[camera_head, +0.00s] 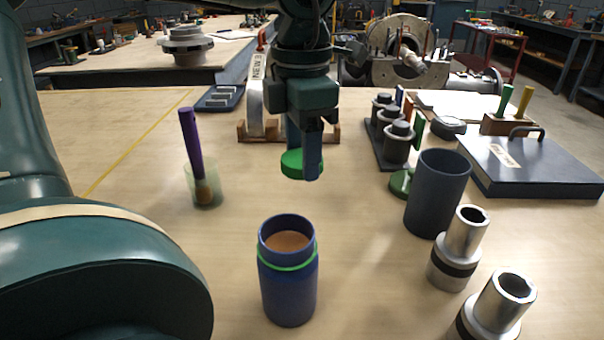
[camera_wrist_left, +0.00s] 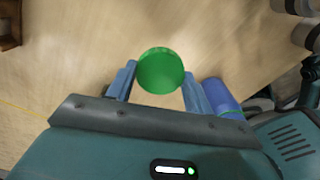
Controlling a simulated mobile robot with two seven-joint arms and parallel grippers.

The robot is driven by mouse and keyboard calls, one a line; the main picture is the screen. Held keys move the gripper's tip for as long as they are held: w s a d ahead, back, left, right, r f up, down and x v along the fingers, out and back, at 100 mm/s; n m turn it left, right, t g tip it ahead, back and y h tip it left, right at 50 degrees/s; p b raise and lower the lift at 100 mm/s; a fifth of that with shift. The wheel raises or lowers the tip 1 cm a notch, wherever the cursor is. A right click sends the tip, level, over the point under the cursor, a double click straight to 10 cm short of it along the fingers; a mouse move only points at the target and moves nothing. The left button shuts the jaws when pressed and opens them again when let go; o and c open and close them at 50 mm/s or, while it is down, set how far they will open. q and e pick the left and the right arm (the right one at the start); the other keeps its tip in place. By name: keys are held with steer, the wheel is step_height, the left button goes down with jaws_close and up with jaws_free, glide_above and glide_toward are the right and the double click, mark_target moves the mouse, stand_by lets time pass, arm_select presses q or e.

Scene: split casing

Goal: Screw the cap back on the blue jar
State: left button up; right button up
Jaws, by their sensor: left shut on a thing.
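The blue jar (camera_head: 289,290) stands upright and open on the table, with a green band below its rim and a brownish content inside. My left gripper (camera_head: 303,162) is shut on a green cap (camera_head: 292,164) and holds it in the air, above and beyond the jar in the head view. In the left wrist view the cap (camera_wrist_left: 160,71) sits between the two fingers, and part of the blue jar (camera_wrist_left: 220,98) shows beside the right finger. The cap is apart from the jar. My right gripper is not in view.
A dark cylinder (camera_head: 437,194) stands right of the jar, with another green disc (camera_head: 401,184) behind it. Two metal sockets (camera_head: 457,249) stand at the right front. A translucent cup (camera_head: 205,188) with a purple-handled tool is at left. The table around the jar is clear.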

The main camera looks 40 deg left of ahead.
arm_select(q)
step_height(320, 180, up, 9)
steer(key=p, duration=0.1)
steer(key=shift+r, duration=0.15)
steer(key=shift+s+d, duration=0.1)
stand_by(0.5)
